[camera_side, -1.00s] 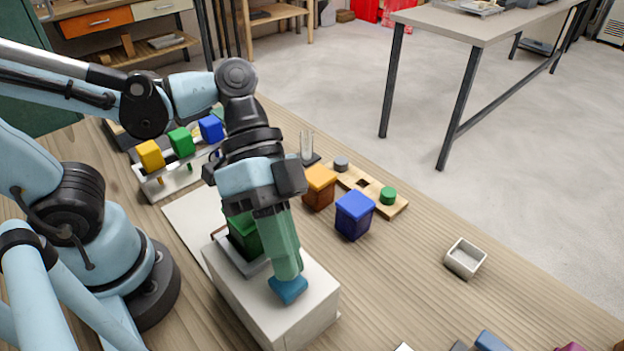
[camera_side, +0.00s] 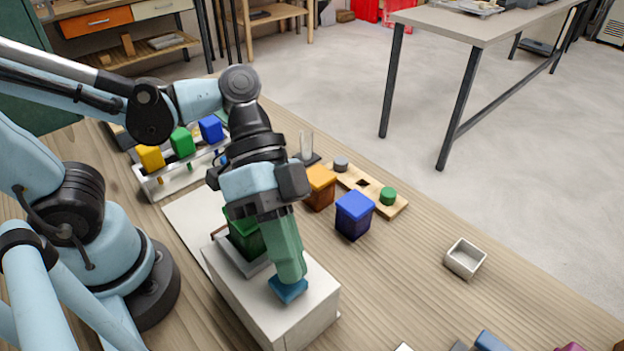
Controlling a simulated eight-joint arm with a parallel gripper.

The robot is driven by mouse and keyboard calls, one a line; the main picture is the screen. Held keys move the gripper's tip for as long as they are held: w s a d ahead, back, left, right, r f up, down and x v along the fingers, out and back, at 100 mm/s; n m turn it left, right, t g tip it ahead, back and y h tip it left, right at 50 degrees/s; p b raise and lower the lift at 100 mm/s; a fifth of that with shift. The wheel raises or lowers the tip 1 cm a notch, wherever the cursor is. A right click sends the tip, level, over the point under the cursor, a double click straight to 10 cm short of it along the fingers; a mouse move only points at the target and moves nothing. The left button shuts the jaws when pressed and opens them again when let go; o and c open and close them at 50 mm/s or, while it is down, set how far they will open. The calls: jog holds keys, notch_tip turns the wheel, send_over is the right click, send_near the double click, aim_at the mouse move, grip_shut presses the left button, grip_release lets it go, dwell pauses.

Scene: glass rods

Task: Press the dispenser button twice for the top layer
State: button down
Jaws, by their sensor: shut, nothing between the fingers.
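A white dispenser box (camera_side: 296,326) stands on the table in the lower middle. A blue button (camera_side: 288,289) is on its top near the front. My gripper (camera_side: 289,277) points down with its green fingers shut and empty. Its tips are right at the button and cover part of it; I cannot tell whether the button is pushed in. A dark green container (camera_side: 246,238) sits on the box behind the fingers, partly hidden by them.
An orange jar (camera_side: 319,187) and a blue jar (camera_side: 353,215) stand right of the box. Behind them lie a wooden holder (camera_side: 361,184) and a glass vessel (camera_side: 306,145). A rack (camera_side: 168,181) holds yellow, green and blue blocks. A small square tray (camera_side: 464,259) is at right, with clear table around it.

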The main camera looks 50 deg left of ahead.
jog(key=shift+s+a+f, duration=0.1)
jog(key=shift+s+f, duration=0.1)
jog(key=shift+f, duration=0.35)
jog(key=shift+s+a+f, duration=0.1)
jog(key=shift+s+f, duration=0.1)
jog(key=shift+f, duration=0.3)
dwell(0.8)
jog(key=shift+s+a+r, duration=0.4)
jog(key=shift+s+r, duration=0.05)
jog(key=shift+r, duration=0.4)
jog(key=shift+w+d+r, duration=0.1)
jog(key=shift+w+r, duration=0.05)
jog(key=shift+r, duration=2.3)
